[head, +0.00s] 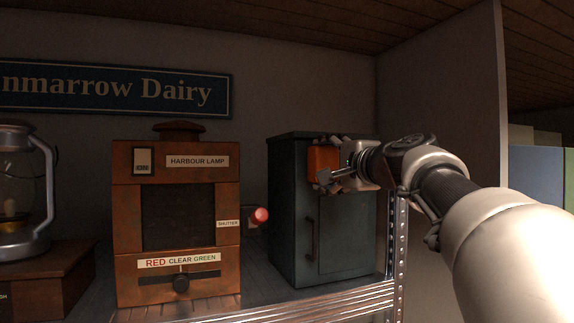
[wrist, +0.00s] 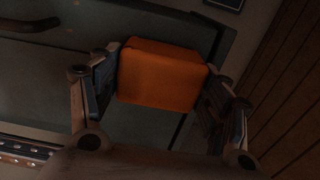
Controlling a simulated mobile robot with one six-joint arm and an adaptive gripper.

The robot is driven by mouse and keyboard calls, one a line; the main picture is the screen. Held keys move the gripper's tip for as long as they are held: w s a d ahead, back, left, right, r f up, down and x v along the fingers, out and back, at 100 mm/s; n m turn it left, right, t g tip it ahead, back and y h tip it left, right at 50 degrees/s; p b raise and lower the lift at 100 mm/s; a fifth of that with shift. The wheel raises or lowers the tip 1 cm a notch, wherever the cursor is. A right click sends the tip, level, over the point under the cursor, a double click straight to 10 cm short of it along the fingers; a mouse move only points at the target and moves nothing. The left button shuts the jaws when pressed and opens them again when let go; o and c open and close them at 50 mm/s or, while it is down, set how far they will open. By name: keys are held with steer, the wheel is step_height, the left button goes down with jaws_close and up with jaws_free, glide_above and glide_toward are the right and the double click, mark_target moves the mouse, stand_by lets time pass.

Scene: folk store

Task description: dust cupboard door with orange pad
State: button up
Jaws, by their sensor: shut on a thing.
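The orange pad (wrist: 160,75) is a block held between the two fingers of my gripper (wrist: 163,90) in the wrist view. In the head view my gripper (head: 335,170) is shut on the pad (head: 321,165), at the upper part of the dark grey-green cupboard (head: 289,215). The cupboard door (head: 345,240) is closed, with a thin vertical handle (head: 311,240) on its left side. The handle also shows at the upper left of the wrist view (wrist: 30,25). The pad is at or just in front of the door's upper area; I cannot tell whether it touches.
A wooden lamp box (head: 178,275) with a red knob (head: 259,216) on its side stands left of the cupboard. A glass lantern (head: 22,190) is at the far left. A metal shelf edge (head: 350,297) runs below. A partition wall (head: 450,110) rises at right.

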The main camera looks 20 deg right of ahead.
steer(key=d, duration=0.4)
steer(key=shift+w, duration=0.1)
steer(key=shift+a, duration=0.15)
steer(key=shift+a, duration=1.9)
steer(key=shift+b, duration=0.3)
steer(key=shift+s+f+b, duration=0.1)
steer(key=shift+s+b, duration=0.3)
steer(key=shift+s, duration=0.2)
steer(key=shift+s+d+b, duration=0.1)
steer(key=shift+s+b, duration=0.7)
steer(key=shift+s, duration=1.55)
steer(key=shift+s, duration=0.1)
